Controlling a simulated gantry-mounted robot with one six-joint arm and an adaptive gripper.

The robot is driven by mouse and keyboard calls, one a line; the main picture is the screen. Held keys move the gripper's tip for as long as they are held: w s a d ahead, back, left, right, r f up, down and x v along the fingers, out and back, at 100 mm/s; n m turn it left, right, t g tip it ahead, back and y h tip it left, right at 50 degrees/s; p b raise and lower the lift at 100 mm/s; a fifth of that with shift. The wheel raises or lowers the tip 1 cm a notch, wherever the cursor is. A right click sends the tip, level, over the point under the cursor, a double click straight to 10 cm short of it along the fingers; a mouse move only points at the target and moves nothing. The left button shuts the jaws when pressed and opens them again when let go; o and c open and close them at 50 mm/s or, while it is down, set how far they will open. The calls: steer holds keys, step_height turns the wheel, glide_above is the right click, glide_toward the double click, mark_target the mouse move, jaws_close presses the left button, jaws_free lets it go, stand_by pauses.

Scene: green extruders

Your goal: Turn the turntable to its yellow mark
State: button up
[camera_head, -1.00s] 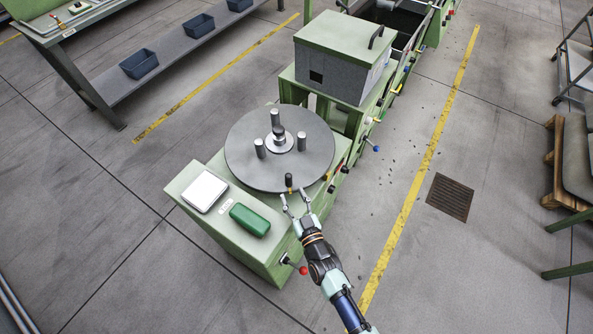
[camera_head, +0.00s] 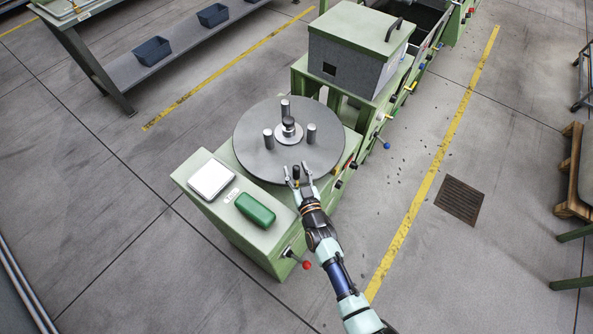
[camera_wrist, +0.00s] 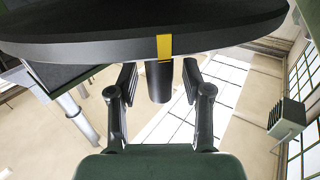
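The turntable (camera_head: 255,155) is a grey disc with several upright grey posts, on a green base. A black handle peg (camera_head: 296,172) stands near its front edge. In the wrist view the turntable's dark rim (camera_wrist: 80,50) spans the top, with a yellow mark (camera_wrist: 164,47) on it beside the peg (camera_wrist: 158,85). My gripper (camera_head: 300,168) is at the front edge with its fingers on either side of the peg. In the wrist view my gripper (camera_wrist: 160,85) is open, with gaps between the peg and both fingers.
A white panel (camera_head: 211,179) and a green block (camera_head: 255,209) are on the base left of my arm. A red-knobbed lever (camera_head: 306,265) sticks out at its front. A green-lidded box (camera_head: 350,60) stands behind the turntable.

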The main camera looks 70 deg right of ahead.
jaws_close()
steer(key=shift+s+d, duration=0.1)
stand_by(0.4)
